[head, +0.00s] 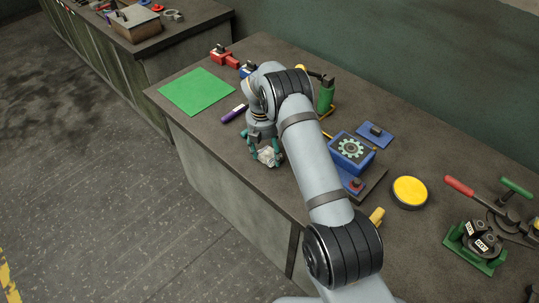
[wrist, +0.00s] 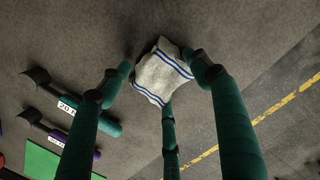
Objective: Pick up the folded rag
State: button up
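The folded rag (wrist: 160,72) is whitish with blue stripes in the wrist view, and it is a small pale bundle in the head view (head: 267,157). My gripper (wrist: 163,75) has three green fingers. Their tips are around the rag, on its left, its right and near its lower corner. In the head view my gripper (head: 266,152) points down near the front of the workbench (head: 215,135), with the rag at its fingertips. I cannot tell whether the fingers press on the rag, or whether it rests on the bench.
A purple-handled tool (head: 233,114) and a green mat (head: 197,91) lie left of my gripper. A green-handled tool (wrist: 90,115) shows in the wrist view. A blue gear box (head: 352,150) and a yellow disc (head: 409,191) are to the right. The bench's front edge is close, with open floor beyond.

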aim_at(270, 152)
jog(key=c, duration=0.8)
jog(key=shift+c, duration=0.2)
jog(key=shift+r+b, duration=0.3)
jog(key=shift+r, duration=0.2)
notch_tip(270, 152, up, 2)
jog(key=shift+w+r+b, duration=0.1)
jog(key=shift+r+b, duration=0.15)
jog(key=shift+b, duration=0.2)
jog(key=d+r+b, duration=0.2)
jog(key=d+r, duration=0.5)
jog(key=d, duration=0.4)
jog(key=shift+w+d+r, duration=0.25)
jog(key=shift+w+d, duration=0.1)
jog(key=shift+w, duration=0.1)
jog(key=o, duration=0.5)
jog(key=shift+c, duration=1)
